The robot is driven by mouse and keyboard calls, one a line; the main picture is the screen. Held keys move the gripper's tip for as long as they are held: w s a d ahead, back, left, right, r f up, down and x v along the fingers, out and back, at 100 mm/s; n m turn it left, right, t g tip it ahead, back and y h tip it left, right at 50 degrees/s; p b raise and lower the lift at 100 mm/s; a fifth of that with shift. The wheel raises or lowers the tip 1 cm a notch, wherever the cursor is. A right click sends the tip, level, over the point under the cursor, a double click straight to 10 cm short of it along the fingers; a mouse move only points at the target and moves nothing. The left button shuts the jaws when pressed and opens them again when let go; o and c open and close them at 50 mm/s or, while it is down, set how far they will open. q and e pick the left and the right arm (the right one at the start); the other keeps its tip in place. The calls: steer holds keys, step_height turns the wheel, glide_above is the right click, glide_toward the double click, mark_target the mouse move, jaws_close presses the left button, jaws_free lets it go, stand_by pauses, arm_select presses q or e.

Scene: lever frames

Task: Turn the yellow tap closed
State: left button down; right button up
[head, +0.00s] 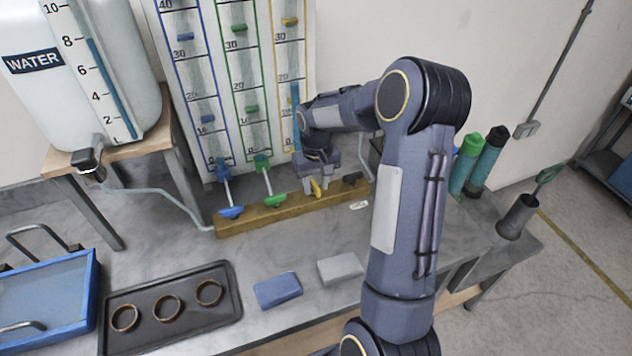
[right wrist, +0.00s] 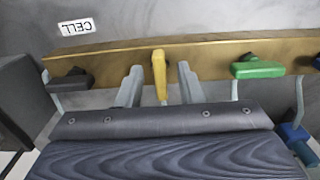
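The yellow tap (head: 316,188) sits on the wooden rail (head: 290,208) below the yellow-marked gauge column, between the green tap (head: 275,199) and a black tap (head: 352,178). My right gripper (right wrist: 159,82) is lowered at the yellow tap. In the right wrist view its two fingers stand apart on either side of the yellow handle (right wrist: 159,72), with a visible gap on each side. The handle lies across the rail, pointing away from the palm. In the head view the right gripper (head: 318,182) partly hides the tap. My left gripper is not in view.
The blue tap (head: 231,212) is farther left on the rail. A white CELL label (head: 359,205) lies in front of the rail. A tray with three rings (head: 122,340), a blue block (head: 278,290) and a grey block (head: 340,268) are on the bench.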

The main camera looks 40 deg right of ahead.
steer(key=shift+c, duration=0.3)
jaws_close()
steer(key=shift+m, duration=0.3)
steer(key=m+b, duration=0.1)
steer(key=m, duration=0.1)
steer(key=shift+a+m, duration=0.1)
steer(key=shift+m, duration=0.2)
steer(key=m+b, duration=0.1)
steer(key=m, duration=0.3)
steer(key=shift+w+a+m, duration=0.1)
steer(key=shift+w+m, duration=0.05)
steer(key=shift+m, duration=0.15)
steer(key=m, duration=0.4)
steer(key=shift+w+r, duration=0.1)
steer(key=shift+w, duration=0.05)
steer(key=m+p, duration=0.1)
steer(key=m, duration=0.5)
steer(key=shift+w, duration=0.15)
